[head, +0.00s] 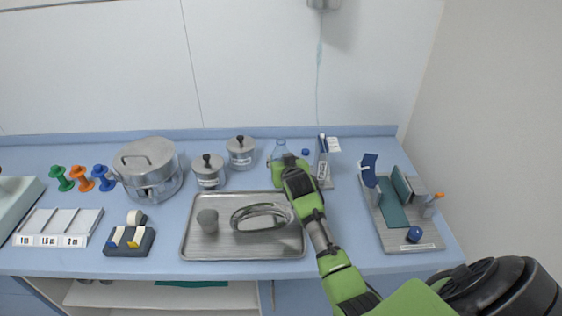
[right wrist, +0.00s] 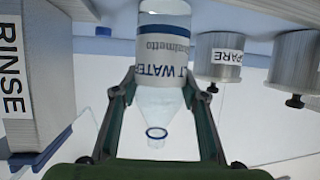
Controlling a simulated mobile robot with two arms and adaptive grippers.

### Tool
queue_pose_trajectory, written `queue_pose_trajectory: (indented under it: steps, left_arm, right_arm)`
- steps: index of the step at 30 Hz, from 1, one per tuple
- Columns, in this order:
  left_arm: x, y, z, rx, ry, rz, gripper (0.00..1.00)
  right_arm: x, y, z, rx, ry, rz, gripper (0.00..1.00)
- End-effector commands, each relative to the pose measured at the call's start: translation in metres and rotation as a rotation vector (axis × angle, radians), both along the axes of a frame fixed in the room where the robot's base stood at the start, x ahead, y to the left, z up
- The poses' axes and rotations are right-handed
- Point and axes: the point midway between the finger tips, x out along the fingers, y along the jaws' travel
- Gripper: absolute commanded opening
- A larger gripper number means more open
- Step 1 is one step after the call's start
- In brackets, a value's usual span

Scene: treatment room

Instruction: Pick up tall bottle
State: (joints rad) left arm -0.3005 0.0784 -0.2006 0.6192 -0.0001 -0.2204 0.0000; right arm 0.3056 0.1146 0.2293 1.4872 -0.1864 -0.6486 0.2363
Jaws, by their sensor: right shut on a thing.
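The tall bottle is clear with a white label reading partly "WATER" and a blue ring at its mouth. In the head view the bottle (head: 280,147) stands at the back of the counter, its lower part hidden by my right gripper (head: 284,163). In the right wrist view, which is upside down, the bottle (right wrist: 163,101) sits between the two fingers of my right gripper (right wrist: 163,88). The fingers are shut on its sides near the shoulder. I cannot tell whether its base touches the counter. My left gripper is not in view.
A box labelled RINSE (right wrist: 20,85) stands close beside the bottle. Lidded metal pots (head: 241,153) stand on its other side. A metal tray (head: 195,248) with a cup and a dish lies in front. A grey tray (head: 400,243) lies to the right.

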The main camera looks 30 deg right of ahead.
Motion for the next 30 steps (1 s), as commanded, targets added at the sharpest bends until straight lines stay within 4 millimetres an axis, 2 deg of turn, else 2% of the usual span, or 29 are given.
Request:
queue_pose_trajectory:
  steps: [8, 16, 30]
  left_arm:
    - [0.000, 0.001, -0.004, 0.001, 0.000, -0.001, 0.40]
    - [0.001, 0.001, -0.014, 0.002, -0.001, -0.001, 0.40]
    - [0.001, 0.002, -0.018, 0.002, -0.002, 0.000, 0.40]
  right_arm:
    - [0.001, 0.000, 0.009, -0.001, -0.005, 0.000, 0.13]
    - [0.001, -0.001, 0.032, -0.002, -0.006, 0.000, 0.13]
    - [-0.040, 0.000, 0.081, -0.002, -0.006, -0.001, 0.13]
